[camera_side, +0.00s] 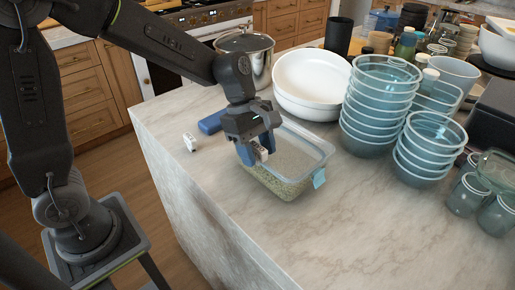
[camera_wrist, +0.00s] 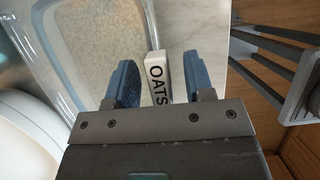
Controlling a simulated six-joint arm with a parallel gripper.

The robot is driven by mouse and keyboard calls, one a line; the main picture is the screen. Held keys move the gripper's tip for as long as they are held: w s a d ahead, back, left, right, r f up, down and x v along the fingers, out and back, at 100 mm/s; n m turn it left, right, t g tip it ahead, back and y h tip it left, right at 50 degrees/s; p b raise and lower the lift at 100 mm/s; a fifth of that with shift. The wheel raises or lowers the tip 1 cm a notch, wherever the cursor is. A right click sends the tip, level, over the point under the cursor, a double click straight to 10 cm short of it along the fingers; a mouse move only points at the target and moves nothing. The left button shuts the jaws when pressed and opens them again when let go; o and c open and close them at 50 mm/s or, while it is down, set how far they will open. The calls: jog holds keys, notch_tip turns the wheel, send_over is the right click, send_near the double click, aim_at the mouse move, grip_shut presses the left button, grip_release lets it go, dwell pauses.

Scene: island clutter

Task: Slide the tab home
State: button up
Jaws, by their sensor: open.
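My gripper (camera_side: 256,152) hangs low at the left side of a clear bin of oats (camera_side: 290,190), with its blue fingers pointing down. In the wrist view its fingers (camera_wrist: 160,78) are open. A white tab lettered OATS (camera_wrist: 158,76) lies between them, with a gap on each side. The bin also shows in the wrist view (camera_wrist: 38,32), at upper left beside the fingers. A light blue holder (camera_side: 319,178) is on the bin's right front corner.
A steel pot (camera_side: 246,58), white bowls (camera_side: 310,85) and stacked glass bowls (camera_side: 380,105) crowd the back and right. The marble counter (camera_side: 330,240) is clear in front.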

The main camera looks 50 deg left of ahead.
jog(key=v, duration=1.4)
jog(key=s+a+f+m+t+y, duration=0.1)
jog(key=s+f+m+t+y, duration=0.1)
jog(key=s+m, duration=0.5)
jog(key=s+a+f+m+t+y, duration=0.1)
jog(key=s+f+m+t+y, duration=0.1)
jog(key=s+m, duration=0.6)
jog(key=m+t, duration=0.1)
jog(key=m, duration=0.2)
jog(key=shift+a+t+y, duration=0.3)
jog(key=shift+a, duration=0.1)
